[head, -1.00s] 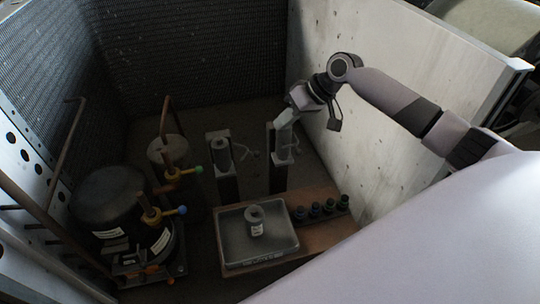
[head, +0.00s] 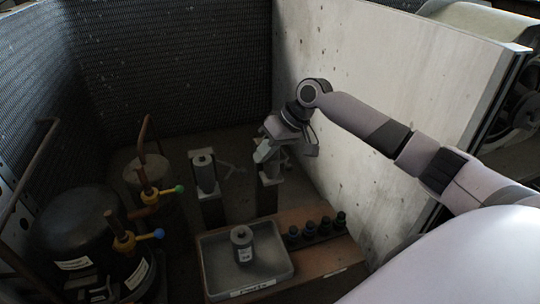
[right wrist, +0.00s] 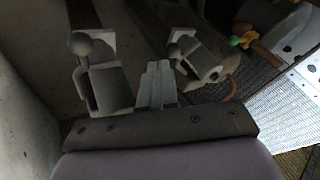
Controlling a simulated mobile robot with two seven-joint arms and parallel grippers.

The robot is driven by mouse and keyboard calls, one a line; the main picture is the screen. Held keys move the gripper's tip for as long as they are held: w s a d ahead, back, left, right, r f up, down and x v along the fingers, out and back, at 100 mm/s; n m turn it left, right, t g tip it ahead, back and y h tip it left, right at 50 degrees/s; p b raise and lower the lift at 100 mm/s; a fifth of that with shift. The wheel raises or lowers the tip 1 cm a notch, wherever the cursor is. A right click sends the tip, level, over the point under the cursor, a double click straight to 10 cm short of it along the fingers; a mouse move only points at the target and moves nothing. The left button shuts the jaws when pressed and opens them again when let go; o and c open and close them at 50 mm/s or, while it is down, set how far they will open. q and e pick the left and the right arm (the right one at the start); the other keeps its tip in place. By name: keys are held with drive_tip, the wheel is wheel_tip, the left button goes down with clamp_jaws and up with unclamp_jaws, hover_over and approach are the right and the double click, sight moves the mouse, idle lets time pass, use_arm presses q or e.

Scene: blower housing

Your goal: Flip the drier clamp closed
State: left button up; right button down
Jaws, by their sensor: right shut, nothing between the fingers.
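Two posts with clamps stand in the middle of the head view. My right gripper (head: 265,150) is shut and empty at the top of the right post (head: 268,192), hiding most of the clamp there. I cannot tell whether it touches. In the right wrist view, the shut fingers (right wrist: 157,85) point between a near clamp with a ball-ended handle (right wrist: 82,45) and a farther clamp (right wrist: 200,60). My left gripper is out of view.
A grey tray (head: 215,285) holding a canister (head: 242,245) sits on a brown board (head: 325,258) beside a row of dark fittings (head: 318,230). A black compressor (head: 80,240) and copper pipes with coloured valves are at left. A pale wall (head: 390,85) stands close on the right.

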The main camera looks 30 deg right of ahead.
use_arm(q)
drive_tip(key=b, duration=0.3)
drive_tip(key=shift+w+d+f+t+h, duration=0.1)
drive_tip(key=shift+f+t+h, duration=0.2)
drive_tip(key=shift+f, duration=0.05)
use_arm(e)
drive_tip(key=x, duration=0.3)
drive_tip(key=shift+f, duration=0.1)
use_arm(q)
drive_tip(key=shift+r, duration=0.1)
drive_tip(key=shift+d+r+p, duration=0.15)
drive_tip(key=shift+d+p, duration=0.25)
drive_tip(key=shift+p, duration=0.9)
use_arm(e)
drive_tip(key=shift+s+a+m, duration=0.15)
drive_tip(key=shift+a+m, duration=0.1)
drive_tip(key=shift+m, duration=0.05)
